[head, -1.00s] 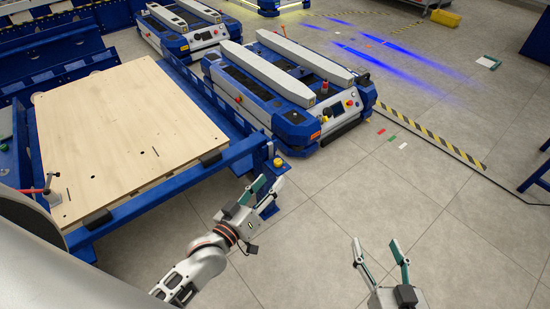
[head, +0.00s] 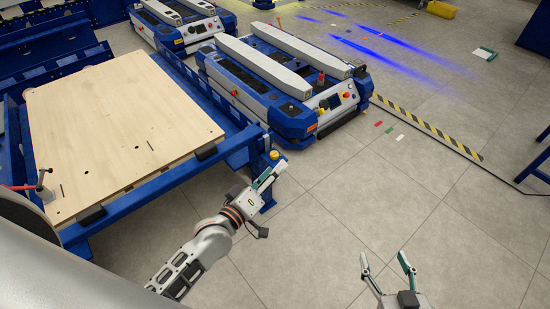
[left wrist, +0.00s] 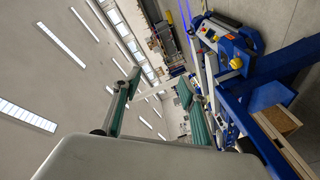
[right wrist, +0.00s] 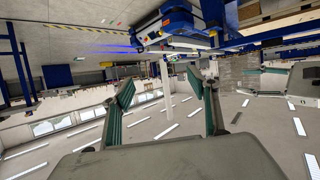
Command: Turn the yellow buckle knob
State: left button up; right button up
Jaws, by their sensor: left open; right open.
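The yellow buckle knob (head: 274,155) sits on top of the corner post of the blue cart frame (head: 235,143), in the head view. My left gripper (head: 273,174) is open and empty, close below the knob in the picture. I cannot tell whether a finger touches the post.
A light wooden board (head: 115,130) lies on the blue frame. A blue and grey lift cart (head: 285,115) stands just behind the knob, with another beyond it. A yellow-black striped strip (head: 425,125) runs along the floor.

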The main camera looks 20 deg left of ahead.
aim_at(274, 158)
pick_arm(q)
jog(key=w+a+f+n+y+b, duration=0.2)
jog(key=w+f+n+b, duration=0.4)
jog(key=n, duration=0.4)
jog(key=w+a+f+n+y+b, duration=0.2)
jog(key=w+f+n+y+b, duration=0.1)
jog(key=w+f+n+b, duration=0.3)
jog(key=w+a+f+n+t+y+b, duration=0.1)
jog(key=w+a+f+n+y+b, duration=0.2)
jog(key=w+f+n+b, duration=0.4)
notch_tip(274, 158, down, 5)
jog(key=shift+w+r+n+b, duration=0.1)
jog(key=shift+n+b, duration=1)
jog(key=shift+n, duration=2.6)
jog(key=w, duration=0.4)
jog(key=w+a+b, duration=0.1)
jog(key=w, duration=0.1)
jog(key=shift+w, duration=0.25)
jog(key=shift+w+a+r, duration=0.1)
jog(key=shift+w+r, duration=0.1)
jog(key=shift+w, duration=0.25)
pick_arm(e)
jog(key=s+a+f+m+y, duration=0.1)
jog(key=s+a+f+m, duration=0.1)
jog(key=a+f, duration=0.2)
jog(key=s+a+f+m, duration=0.2)
jog(key=a+f, duration=0.1)
jog(key=f, duration=0.5)
jog(key=shift+a+f+m+g+y, duration=0.3)
jog(key=shift+a+m+y, duration=0.1)
